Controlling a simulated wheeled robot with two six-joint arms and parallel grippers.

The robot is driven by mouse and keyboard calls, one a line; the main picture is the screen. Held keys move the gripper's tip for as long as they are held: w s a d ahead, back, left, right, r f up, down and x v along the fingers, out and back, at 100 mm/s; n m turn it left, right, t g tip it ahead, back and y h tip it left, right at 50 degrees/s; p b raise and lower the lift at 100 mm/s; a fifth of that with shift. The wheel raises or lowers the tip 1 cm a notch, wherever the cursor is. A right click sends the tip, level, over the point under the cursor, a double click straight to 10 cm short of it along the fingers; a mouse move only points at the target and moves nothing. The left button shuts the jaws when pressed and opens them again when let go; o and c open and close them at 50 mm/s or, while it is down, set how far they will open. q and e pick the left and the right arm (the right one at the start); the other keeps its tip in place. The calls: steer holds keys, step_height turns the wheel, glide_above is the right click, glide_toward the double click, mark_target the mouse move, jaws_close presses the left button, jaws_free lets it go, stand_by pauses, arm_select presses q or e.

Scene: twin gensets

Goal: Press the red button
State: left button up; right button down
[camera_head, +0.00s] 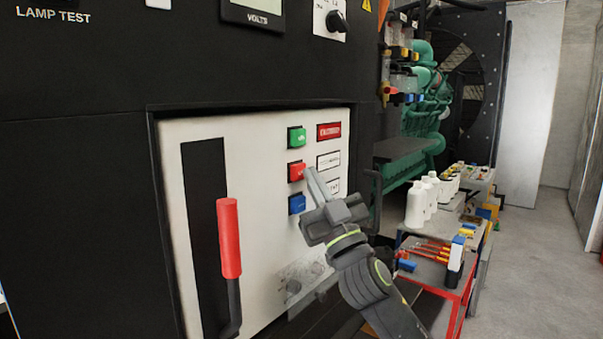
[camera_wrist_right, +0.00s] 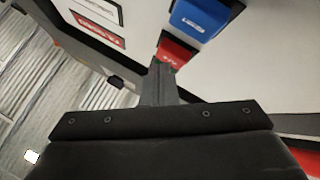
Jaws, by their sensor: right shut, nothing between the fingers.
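The red button (camera_head: 296,171) is on a white panel (camera_head: 245,150), between a green button (camera_head: 297,138) above and a blue button (camera_head: 297,204) below. My right gripper (camera_head: 311,174) is shut and empty, its fingertips just right of the red button in the head view. In the right wrist view, the red button (camera_wrist_right: 177,52) shows just beyond the shut fingertips (camera_wrist_right: 160,66), which cover part of it. The blue button (camera_wrist_right: 200,17) is beside it. I cannot tell whether the tips touch the red button. My left gripper is not in view.
A lever with a red handle (camera_head: 229,238) stands out from the panel at left. Labels, one of them red (camera_head: 329,131), sit right of the buttons. A red cart (camera_head: 462,296) with tools and white bottles (camera_head: 415,204) stands at right. Open floor lies beyond it.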

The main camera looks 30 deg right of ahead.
steer(key=shift+w+a, duration=0.15)
steer(key=shift+w, duration=0.2)
stand_by(0.4)
stand_by(0.3)
steer(key=shift+s+d+b, duration=0.3)
steer(key=shift+s+b, duration=0.15)
steer(key=shift+s, duration=0.3)
steer(key=s+b, duration=0.1)
steer(key=s+d+b, duration=0.1)
steer(key=s, duration=0.1)
steer(key=s+d+b, duration=0.1)
steer(key=shift+s, duration=0.3)
stand_by(0.7)
